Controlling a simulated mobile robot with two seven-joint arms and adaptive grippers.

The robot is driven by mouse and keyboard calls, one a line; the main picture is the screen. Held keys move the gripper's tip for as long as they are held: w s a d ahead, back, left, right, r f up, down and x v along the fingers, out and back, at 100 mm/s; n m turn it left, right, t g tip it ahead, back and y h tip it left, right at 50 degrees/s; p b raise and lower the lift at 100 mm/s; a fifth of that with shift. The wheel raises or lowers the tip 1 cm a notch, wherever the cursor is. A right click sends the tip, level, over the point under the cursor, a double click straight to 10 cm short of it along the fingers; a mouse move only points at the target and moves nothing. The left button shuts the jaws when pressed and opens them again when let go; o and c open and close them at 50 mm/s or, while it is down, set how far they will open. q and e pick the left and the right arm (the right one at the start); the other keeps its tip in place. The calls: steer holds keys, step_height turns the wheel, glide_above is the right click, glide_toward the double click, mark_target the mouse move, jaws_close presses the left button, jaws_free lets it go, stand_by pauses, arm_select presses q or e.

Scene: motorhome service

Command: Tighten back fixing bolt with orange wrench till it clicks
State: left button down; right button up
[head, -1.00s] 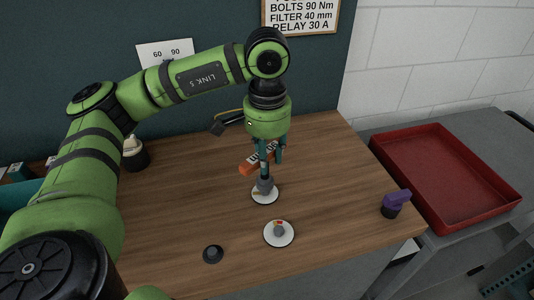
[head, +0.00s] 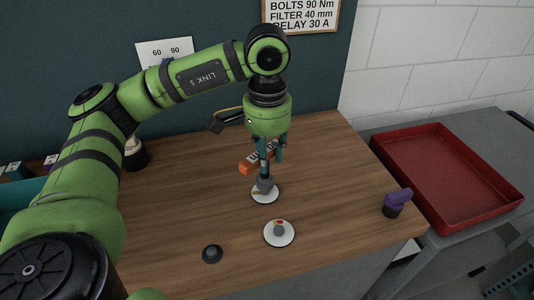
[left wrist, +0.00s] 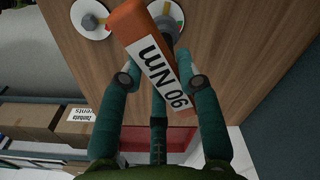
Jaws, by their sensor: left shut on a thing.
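My left gripper (head: 270,152) is shut on the orange wrench (head: 246,167), which has a white label. In the left wrist view the wrench (left wrist: 132,28) lies between the fingers and its label reads 90 Nm. The wrench's shaft points down onto the back fixing bolt, a grey bolt on a white disc (head: 265,197). The wrench's lower end appears to meet the bolt head; exact seating is hard to tell. My right gripper is not in view.
A black round knob (head: 212,254) sits at the table's (head: 180,215) front. A purple-topped item (head: 397,203) stands near its right edge. A red tray (head: 450,180) lies on the grey bench at right. A wall sign (head: 300,15) reads BOLTS 90 Nm.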

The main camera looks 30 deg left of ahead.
arm_select(q)
steer(key=shift+f, duration=0.1)
stand_by(0.3)
steer(key=shift+f+b, duration=1.1)
steer(key=shift+f, duration=0.1)
steer(key=m+b, duration=0.2)
steer(key=m, duration=0.1)
steer(key=shift+s, duration=0.1)
steer(key=shift+m, duration=1.1)
steer(key=shift+b, duration=0.3)
steer(key=shift+m, duration=0.6)
